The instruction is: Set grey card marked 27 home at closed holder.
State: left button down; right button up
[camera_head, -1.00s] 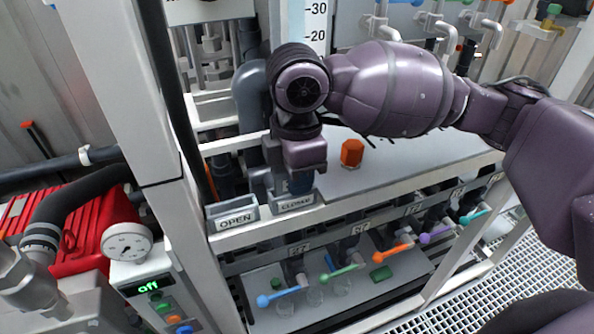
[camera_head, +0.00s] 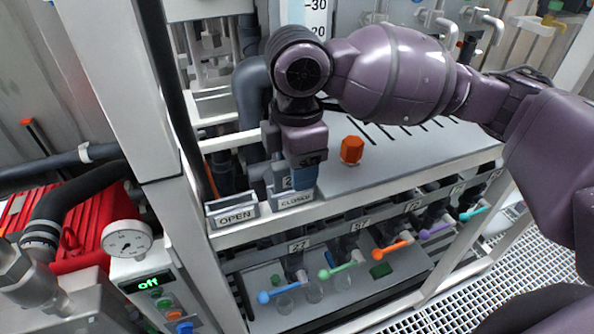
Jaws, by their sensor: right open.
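The closed holder (camera_head: 294,199) is a small grey tray labelled CLOSED on the front edge of the shelf. A grey card (camera_head: 286,184) stands upright at it, showing a "2"; the rest of its marking is hidden behind my gripper. My right gripper (camera_head: 304,178) points down just above the closed holder, with blue fingertips over the card's right part. It is open; I cannot tell whether it touches the card. The open holder (camera_head: 236,215), labelled OPEN, is just left and looks empty. My left gripper is not in view.
An orange knob (camera_head: 352,149) stands on the slotted shelf right of my gripper. A white post (camera_head: 175,190) is at the left. Below hang valves with coloured handles, including blue (camera_head: 277,295) and orange (camera_head: 392,249). A gauge (camera_head: 127,239) is at the lower left.

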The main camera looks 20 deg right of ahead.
notch_tip(320, 180, up, 8)
jog(key=shift+r, duration=0.5)
dwell(0.4)
